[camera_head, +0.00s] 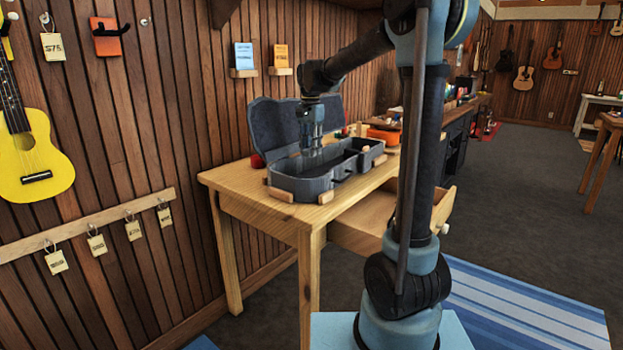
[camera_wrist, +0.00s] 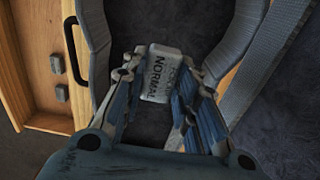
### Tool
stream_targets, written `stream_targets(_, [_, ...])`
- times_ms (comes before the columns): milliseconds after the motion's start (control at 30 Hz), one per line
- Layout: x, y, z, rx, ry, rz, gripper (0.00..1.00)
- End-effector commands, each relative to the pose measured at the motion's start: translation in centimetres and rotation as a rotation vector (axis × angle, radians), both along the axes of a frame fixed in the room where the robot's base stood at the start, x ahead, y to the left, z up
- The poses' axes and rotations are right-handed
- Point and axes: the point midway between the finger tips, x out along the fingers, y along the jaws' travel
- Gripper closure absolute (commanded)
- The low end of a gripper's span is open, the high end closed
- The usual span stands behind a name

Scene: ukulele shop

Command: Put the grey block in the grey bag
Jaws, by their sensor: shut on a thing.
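The grey bag is an open, grey instrument-shaped case (camera_head: 305,187) on the wooden table, its lid (camera_head: 272,128) raised at the back. In the wrist view, its curved grey wall (camera_wrist: 98,45) borders the dark interior. My gripper (camera_wrist: 160,78) is shut on a light grey block (camera_wrist: 157,70) with "NORMAL" printed on it. The block is between the fingers, over the case's interior. I cannot tell if it touches the bottom. In the head view, my gripper (camera_head: 313,148) points down into the case opening; the block is not clear there.
A drawer (camera_head: 375,218) is pulled out at the table's right side. In the wrist view, two small grey blocks (camera_wrist: 61,93) (camera_wrist: 56,53) lie in it. Wooden stops (camera_head: 280,194) sit around the case. An orange object (camera_head: 384,134) stands behind it.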

Motion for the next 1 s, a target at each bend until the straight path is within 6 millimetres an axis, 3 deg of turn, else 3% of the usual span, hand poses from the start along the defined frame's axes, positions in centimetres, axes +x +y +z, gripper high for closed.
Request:
stream_targets(300, [0.1,-0.2,-4.6,0.0,0.0,-0.003,0.94])
stream_targets(567, [0.1,-0.3,-6.3,0.0,0.0,-0.004,0.94])
stream_targets(833, [0.1,-0.3,-9.6,0.0,0.0,-0.004,0.94])
stream_targets(1000, [0.0,-0.3,-9.9,0.0,0.0,-0.004,0.94])
